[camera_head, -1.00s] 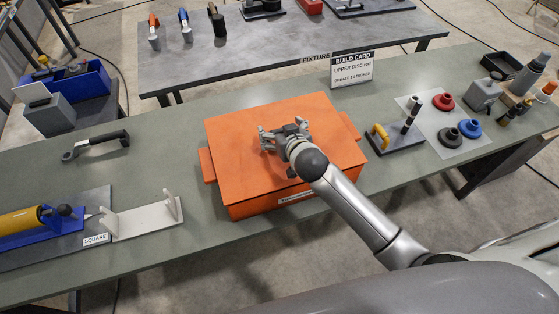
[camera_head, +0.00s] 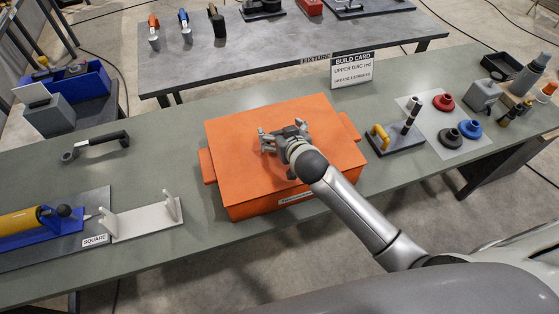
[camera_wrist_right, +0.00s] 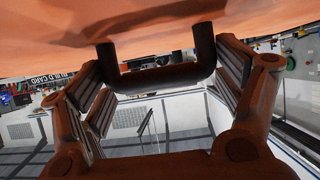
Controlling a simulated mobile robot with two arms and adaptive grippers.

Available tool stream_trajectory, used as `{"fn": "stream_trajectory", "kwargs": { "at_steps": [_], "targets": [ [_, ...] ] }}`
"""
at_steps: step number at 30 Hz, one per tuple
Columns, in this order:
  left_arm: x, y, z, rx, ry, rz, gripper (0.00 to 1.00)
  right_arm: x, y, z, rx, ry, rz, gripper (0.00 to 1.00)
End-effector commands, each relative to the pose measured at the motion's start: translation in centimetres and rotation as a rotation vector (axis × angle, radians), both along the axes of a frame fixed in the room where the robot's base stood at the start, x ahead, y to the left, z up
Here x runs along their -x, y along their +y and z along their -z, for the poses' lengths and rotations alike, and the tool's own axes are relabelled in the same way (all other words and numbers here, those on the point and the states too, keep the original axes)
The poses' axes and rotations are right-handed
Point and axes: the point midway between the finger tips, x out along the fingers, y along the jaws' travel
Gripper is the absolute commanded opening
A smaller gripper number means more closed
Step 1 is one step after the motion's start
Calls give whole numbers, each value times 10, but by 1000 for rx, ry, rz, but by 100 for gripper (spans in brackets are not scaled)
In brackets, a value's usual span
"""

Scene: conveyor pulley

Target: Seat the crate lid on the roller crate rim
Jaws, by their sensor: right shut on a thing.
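The orange crate lid (camera_head: 240,128) lies over the orange roller crate (camera_head: 255,205) in the middle of the bench. Its edges look lined up with the crate, but I cannot tell whether it touches the rim all round. My right gripper (camera_head: 284,137) is over the middle of the lid. In the right wrist view the lid (camera_wrist_right: 160,22) fills the top, and its dark bar handle (camera_wrist_right: 165,76) stands between the fingers of my right gripper (camera_wrist_right: 160,85), which is shut on it. The rim is hidden under the lid. My left gripper is not in view.
A base with a yellow handle (camera_head: 380,133) stands close right of the crate. Red, black and blue discs lie on a pale mat (camera_head: 440,120). A white bracket (camera_head: 145,219) and a yellow roller (camera_head: 20,221) are at left. A build card (camera_head: 352,68) stands behind.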

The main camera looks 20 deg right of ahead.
Motion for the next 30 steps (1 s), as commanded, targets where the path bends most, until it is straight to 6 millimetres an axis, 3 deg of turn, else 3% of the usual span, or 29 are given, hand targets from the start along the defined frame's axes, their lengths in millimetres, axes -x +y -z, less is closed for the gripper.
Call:
{"fn": "stream_trajectory", "kwargs": {
  "at_steps": [30],
  "targets": [
    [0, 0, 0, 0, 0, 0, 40, 0, 0, 6, -1, -3, 0, 52]
  ]
}}
